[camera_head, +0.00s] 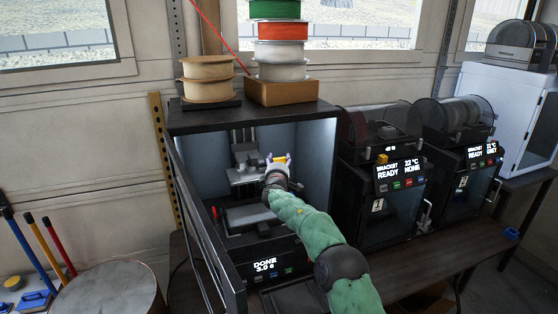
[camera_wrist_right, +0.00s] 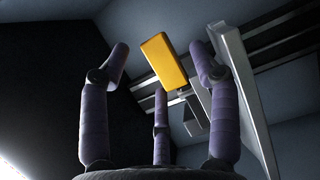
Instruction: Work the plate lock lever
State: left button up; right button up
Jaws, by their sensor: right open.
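The plate lock lever (camera_wrist_right: 165,60) is a yellow block on a thin stem in the right wrist view. It sits between the spread fingertips, and I see no finger closed on it. In the head view the lever (camera_head: 279,160) is small and partly hidden by my right gripper (camera_head: 278,163). My right gripper (camera_wrist_right: 163,70) is open, with its purple-grey fingers around the lever's sides. The gripper is inside the open printer chamber (camera_head: 310,165), by the grey plate carriage (camera_head: 244,173). My left gripper is not in view.
The printer's dark door (camera_head: 205,225) stands open at the left. Its display (camera_head: 265,265) reads DONE. Filament spools (camera_head: 207,80) stand on top. Two closed printers (camera_head: 385,200) are at the right.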

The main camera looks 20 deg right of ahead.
jog(key=shift+w+d, duration=0.15)
jog(key=shift+w, duration=0.25)
